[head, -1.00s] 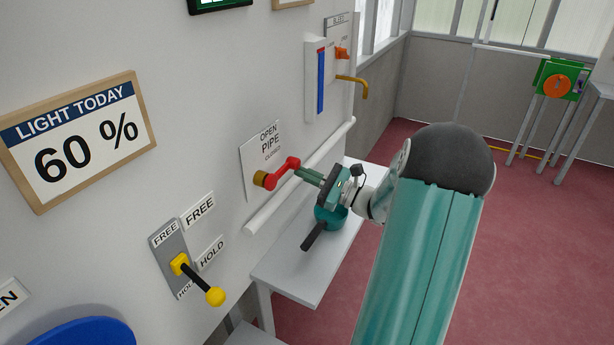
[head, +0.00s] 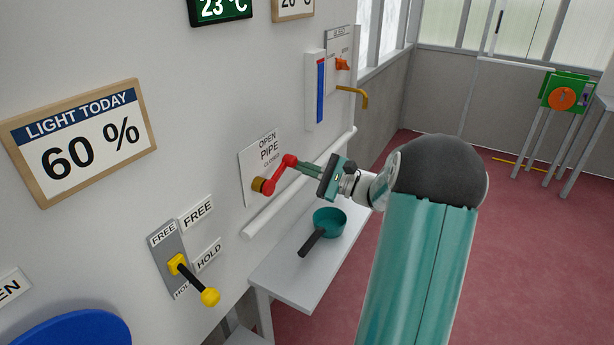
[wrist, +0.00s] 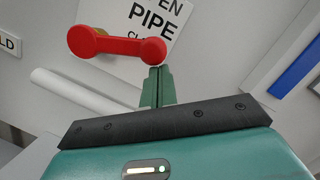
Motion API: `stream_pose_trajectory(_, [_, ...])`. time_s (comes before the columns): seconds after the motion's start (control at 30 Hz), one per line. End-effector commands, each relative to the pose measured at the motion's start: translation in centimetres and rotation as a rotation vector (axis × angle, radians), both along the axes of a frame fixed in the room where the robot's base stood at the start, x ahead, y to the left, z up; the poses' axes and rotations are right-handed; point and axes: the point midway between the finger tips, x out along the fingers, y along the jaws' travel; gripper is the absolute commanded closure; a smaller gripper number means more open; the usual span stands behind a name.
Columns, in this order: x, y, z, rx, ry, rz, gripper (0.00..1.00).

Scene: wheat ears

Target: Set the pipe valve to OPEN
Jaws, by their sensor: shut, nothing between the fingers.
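The pipe valve is a red crank handle (head: 278,174) on a brass stem (head: 260,184), in front of a wall plate (head: 252,160) marked OPEN at the top, PIPE, and CLOSED below. The handle slants up and right from the stem in the head view. In the wrist view the handle (wrist: 115,43) lies nearly level across the top, hiding part of the plate (wrist: 165,15). My gripper (head: 299,164) is shut, its green fingertips at the handle's outer end. In the wrist view the fingers (wrist: 157,80) meet or nearly meet that end; contact is unclear.
A white pipe rail (head: 300,183) runs along the wall below the valve. A teal pan (head: 329,221) sits on the grey bench (head: 285,270) below my gripper. A yellow-knobbed lever (head: 195,282) is lower left. A blue gauge (head: 320,92) and orange knob (head: 342,64) are beyond the valve.

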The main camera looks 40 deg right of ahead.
Motion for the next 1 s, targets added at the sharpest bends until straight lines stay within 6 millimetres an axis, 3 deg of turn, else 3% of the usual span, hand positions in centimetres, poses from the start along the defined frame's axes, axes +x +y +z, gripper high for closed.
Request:
stream_pose_trajectory(0.5, [-0.3,1.7,5.0,-0.467,-0.167,0.003,1.0])
stream_pose_trajectory(1.0, [-1.7,5.0,8.2,-0.892,-0.32,0.003,1.0])
